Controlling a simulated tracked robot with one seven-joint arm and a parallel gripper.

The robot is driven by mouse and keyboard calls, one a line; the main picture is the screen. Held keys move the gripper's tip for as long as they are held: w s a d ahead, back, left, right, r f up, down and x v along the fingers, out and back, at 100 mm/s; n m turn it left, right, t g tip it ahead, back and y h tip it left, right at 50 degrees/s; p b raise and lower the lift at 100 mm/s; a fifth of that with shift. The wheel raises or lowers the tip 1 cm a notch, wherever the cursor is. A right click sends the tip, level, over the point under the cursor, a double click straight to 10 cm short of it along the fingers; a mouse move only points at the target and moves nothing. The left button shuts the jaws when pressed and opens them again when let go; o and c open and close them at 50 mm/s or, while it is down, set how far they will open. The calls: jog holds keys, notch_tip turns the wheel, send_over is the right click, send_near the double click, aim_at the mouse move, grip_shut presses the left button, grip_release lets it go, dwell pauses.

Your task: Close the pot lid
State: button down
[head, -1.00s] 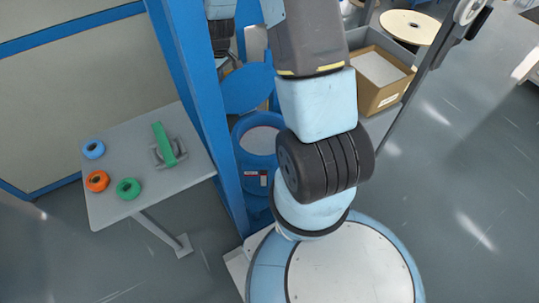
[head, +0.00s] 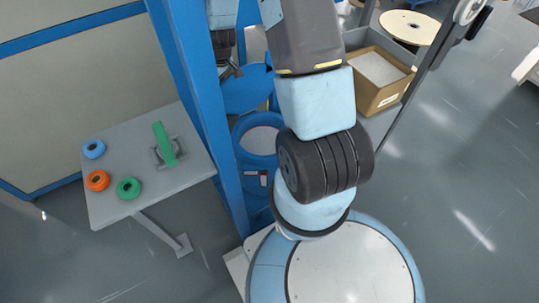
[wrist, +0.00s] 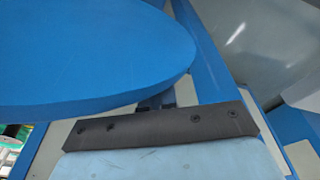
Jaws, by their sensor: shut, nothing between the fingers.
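The pot lid (head: 246,93) is a blue disc standing open and tilted at the far side of the pot. The pot (head: 241,130) is a blue cylinder with a thick round rim and a pale interior, partly hidden by my arm and the blue post. The lid (wrist: 80,55) fills the upper left of the wrist view at close range. My gripper (head: 234,71) is shut and empty, at the upper left edge of the lid in the head view. I cannot tell whether it touches the lid.
A blue post (head: 192,90) rises just left of the pot. A grey table (head: 120,200) at left holds blue, orange and green rings and a green bar tool. A cardboard box (head: 385,97) and a wooden spool (head: 409,27) stand at the upper right.

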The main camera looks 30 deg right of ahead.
aim_at(229, 96)
jog(key=shift+s+d+f, duration=0.15)
jog(key=shift+s+d, duration=0.1)
jog(key=shift+s, duration=0.55)
jog(key=shift+s+d+f, duration=0.1)
jog(key=shift+s+d, duration=0.1)
jog(key=shift+s, duration=0.55)
jog(key=shift+s+f, duration=0.2)
jog(key=shift+s, duration=0.55)
jog(key=shift+s+f, duration=0.2)
jog(key=shift+s, duration=0.5)
jog(key=s+f, duration=0.4)
jog(key=s, duration=0.2)
jog(key=shift+s+a, duration=0.15)
jog(key=shift+a, duration=0.05)
jog(key=shift+s+f, duration=1)
jog(key=shift+f, duration=0.25)
jog(key=shift+s+f, duration=0.4)
jog(key=shift+f, duration=0.35)
jog(key=shift+s+f, duration=0.35)
jog(key=shift+f, duration=0.4)
jog(key=shift+s+f, duration=0.25)
jog(key=shift+f, duration=0.55)
jog(key=shift+s+f, duration=0.25)
jog(key=shift+f, duration=0.55)
